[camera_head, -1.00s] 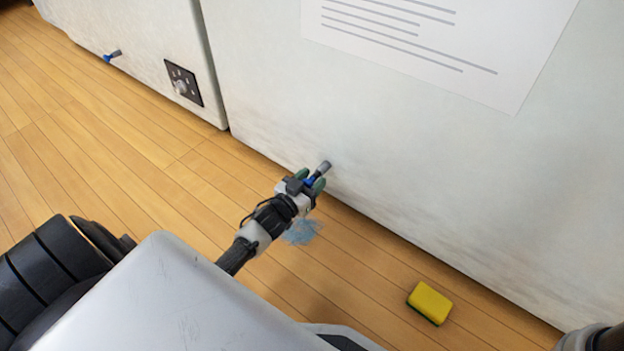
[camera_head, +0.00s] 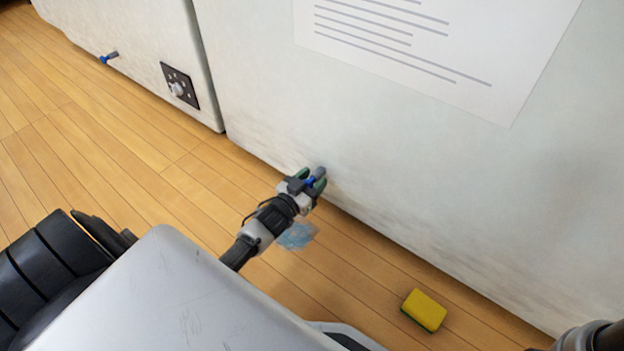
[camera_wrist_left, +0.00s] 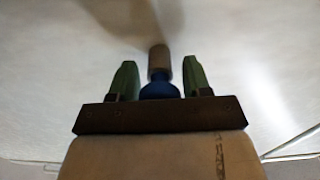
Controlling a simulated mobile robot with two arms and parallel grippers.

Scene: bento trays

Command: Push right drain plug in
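The right drain plug, a grey stub (camera_head: 319,172) with a blue end, sits low on the near white unit, just above the floor. My left gripper (camera_head: 310,181) is at it, with its green fingers on either side. In the left wrist view the plug's grey part (camera_wrist_left: 159,62) and blue end lie between the two fingers (camera_wrist_left: 159,80). A gap shows on each side, so the gripper is open around the plug. The blue end is close to the gripper's dark palm; contact cannot be told. My right gripper is out of view.
A second plug with a blue end (camera_head: 108,57) sticks out of the far unit, near a dark socket panel (camera_head: 180,86). A yellow sponge (camera_head: 424,310) and a blue see-through patch (camera_head: 297,236) are on the wooden floor (camera_head: 130,160). A paper sheet (camera_head: 430,40) is on the near unit.

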